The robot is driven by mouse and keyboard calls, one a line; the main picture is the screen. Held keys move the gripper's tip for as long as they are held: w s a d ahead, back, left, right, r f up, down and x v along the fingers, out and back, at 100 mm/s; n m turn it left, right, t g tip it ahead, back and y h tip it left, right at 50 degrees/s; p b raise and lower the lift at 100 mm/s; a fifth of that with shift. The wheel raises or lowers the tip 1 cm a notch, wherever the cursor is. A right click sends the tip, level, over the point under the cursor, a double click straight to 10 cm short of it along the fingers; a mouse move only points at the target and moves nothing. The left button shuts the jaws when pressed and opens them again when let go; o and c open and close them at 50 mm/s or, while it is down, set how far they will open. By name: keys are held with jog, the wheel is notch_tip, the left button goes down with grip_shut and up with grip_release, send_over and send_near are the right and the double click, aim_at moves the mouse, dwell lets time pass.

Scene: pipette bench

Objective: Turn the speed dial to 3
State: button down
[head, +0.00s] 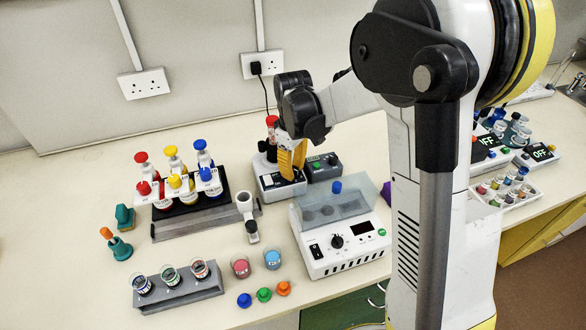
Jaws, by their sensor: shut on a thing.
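My gripper (292,174) points down with its yellow fingers on the front top of a small grey-and-white mixer (268,194) near the wall. It is shut on a small part there, which I take to be the speed dial. The fingers hide that part, so its pointer and any numbers cannot be read. A pale panel on the mixer shows just left of the fingers. A black holder with a red top (271,121) stands at the mixer's back. Another black dial (337,242) is on the white lidded machine in front, apart from my gripper.
A dark box with a green button (320,166) stands right beside the mixer. A bottle rack (188,207) and a white stand (246,215) are to the left. Cups and coloured caps lie in front.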

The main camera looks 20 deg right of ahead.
jog(key=shift+n, duration=1)
jog(key=c, duration=1.4)
grip_release()
notch_tip(320, 180, up, 12)
